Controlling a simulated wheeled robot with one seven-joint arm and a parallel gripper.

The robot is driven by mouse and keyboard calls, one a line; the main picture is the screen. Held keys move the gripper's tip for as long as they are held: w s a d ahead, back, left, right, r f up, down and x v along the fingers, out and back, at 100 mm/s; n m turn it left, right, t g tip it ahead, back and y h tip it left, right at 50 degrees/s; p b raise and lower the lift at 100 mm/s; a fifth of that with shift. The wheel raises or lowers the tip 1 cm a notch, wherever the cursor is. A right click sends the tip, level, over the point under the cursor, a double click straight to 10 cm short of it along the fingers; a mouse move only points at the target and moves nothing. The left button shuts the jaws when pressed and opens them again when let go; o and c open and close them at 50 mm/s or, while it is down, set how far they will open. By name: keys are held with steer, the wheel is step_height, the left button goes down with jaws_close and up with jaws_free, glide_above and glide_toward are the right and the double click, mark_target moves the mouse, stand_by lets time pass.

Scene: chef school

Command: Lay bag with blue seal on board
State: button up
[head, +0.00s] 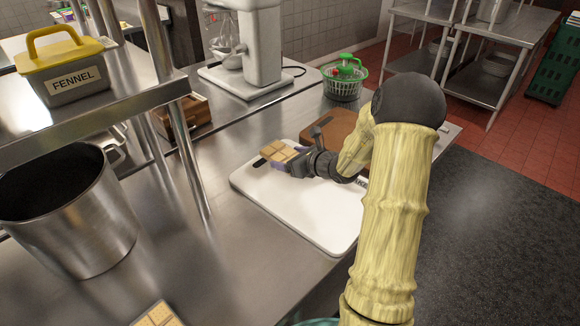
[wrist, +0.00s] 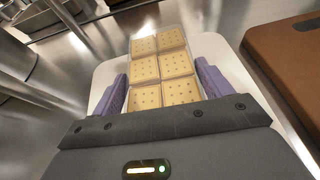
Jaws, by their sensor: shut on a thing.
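My gripper (head: 290,162) is shut on a clear bag of square crackers (head: 274,151), gripped from both sides. The wrist view shows the bag (wrist: 162,68) lying flat between the purple fingers, its crackers in two columns. No blue seal shows on it; its near end is hidden by my gripper. The white board (head: 292,212) lies flat on the steel counter, and the held bag is over its far left end, by the dark handle slot. Whether bag and board touch, I cannot tell. Another cracker pack (head: 157,315) is cut off at the bottom edge; its seal is not visible.
A green-lidded spinner (head: 344,82), a white mixer (head: 258,50) and a wooden box (head: 183,112) stand behind. A large steel pot (head: 75,215) and shelf posts are at left.

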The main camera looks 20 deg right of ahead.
steer(key=shift+f, duration=1.7)
steer(key=shift+f, duration=0.1)
steer(key=o, duration=1)
steer(key=shift+o, duration=0.2)
steer(key=v, duration=1.2)
steer(key=shift+b, duration=0.35)
